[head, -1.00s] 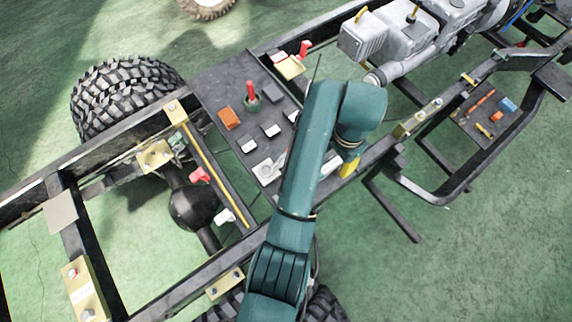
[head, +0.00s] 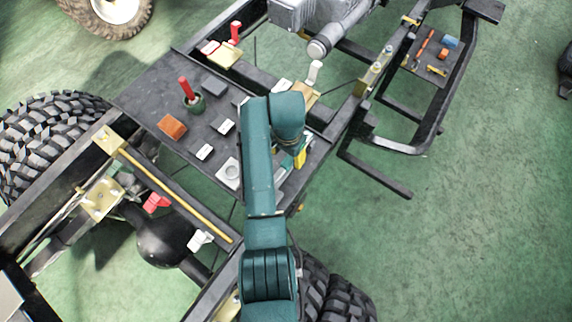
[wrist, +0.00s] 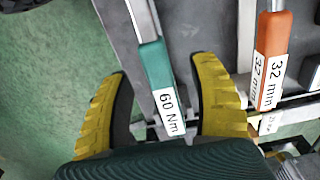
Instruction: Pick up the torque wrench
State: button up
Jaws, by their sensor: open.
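The torque wrench (wrist: 158,80) has a green handle with a white "60 Nm" label and a grey metal shaft. In the wrist view it lies between the two yellow fingers of my gripper (wrist: 162,66), which are spread apart with gaps on both sides of the handle. Its far end runs out of the top of that view. In the head view my gripper (head: 299,157) is over the right edge of the dark tray (head: 150,92), and my arm hides much of what lies there.
An orange-handled "32 mm" tool (wrist: 270,62) lies close to the right finger. The tray also holds an orange block (head: 172,127), a green cup with a red handle (head: 192,97) and small blocks. Black frame rails surround the tray. Green floor (wrist: 50,80) shows at left in the wrist view.

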aim_at(290, 158)
jog(key=f, duration=0.1)
jog(key=f+b, duration=0.1)
jog(key=f, duration=0.1)
jog(key=f+b, duration=0.1)
jog(key=f, duration=0.1)
jog(key=shift+w+d, duration=0.2)
jog(key=shift+d, duration=0.2)
grip_shut()
